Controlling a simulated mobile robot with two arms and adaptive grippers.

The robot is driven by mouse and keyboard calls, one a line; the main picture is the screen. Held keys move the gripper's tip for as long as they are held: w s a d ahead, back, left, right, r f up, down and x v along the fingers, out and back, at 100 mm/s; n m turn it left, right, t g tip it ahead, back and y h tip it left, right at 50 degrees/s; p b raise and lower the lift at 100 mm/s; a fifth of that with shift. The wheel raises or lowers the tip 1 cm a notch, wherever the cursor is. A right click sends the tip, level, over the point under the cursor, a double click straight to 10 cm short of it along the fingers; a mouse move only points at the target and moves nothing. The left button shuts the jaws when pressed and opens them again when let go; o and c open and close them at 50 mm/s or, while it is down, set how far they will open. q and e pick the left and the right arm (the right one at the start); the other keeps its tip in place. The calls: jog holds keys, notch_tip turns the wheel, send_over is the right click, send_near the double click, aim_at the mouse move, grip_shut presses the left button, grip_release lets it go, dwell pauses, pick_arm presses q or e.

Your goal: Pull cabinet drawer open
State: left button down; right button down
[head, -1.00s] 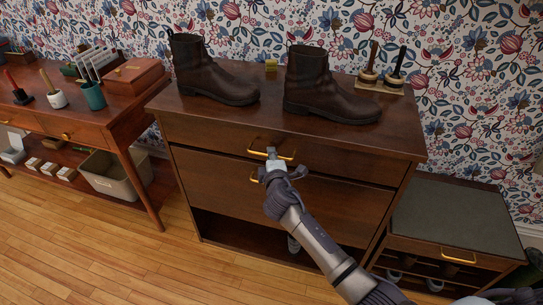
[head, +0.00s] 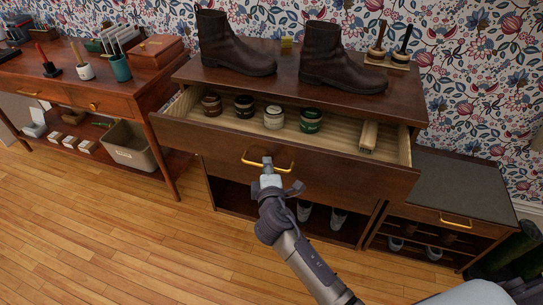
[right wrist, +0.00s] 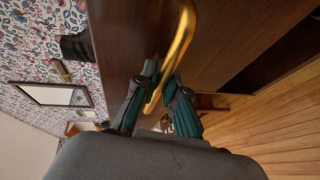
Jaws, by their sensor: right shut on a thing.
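The dark wood cabinet (head: 290,62) stands against the papered wall. Its top drawer (head: 335,170) is pulled well out in the head view. Inside the drawer are several jars (head: 274,117) and a wooden brush (head: 369,136). The brass drawer handle (head: 283,167) is on the drawer front, and it also shows in the right wrist view (right wrist: 181,45). My right gripper (head: 269,168) is shut on this handle; its fingers close around the bar in the right wrist view (right wrist: 156,93). My left gripper is not in view.
Brown boots (head: 342,62) and two brushes (head: 402,42) stand on the cabinet top. A desk (head: 130,90) with a bin (head: 130,146) below is at left. A low bench (head: 445,190) stands close at right. The wooden floor in front is clear.

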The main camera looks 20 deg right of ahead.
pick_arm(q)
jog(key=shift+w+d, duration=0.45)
pick_arm(e)
jog(key=shift+s+a, duration=0.55)
jog(key=shift+s, duration=0.3)
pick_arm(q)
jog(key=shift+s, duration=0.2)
pick_arm(e)
jog(key=c, duration=1.2)
grip_release()
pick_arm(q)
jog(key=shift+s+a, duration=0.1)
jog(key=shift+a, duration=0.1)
pick_arm(e)
jog(key=v, duration=1.2)
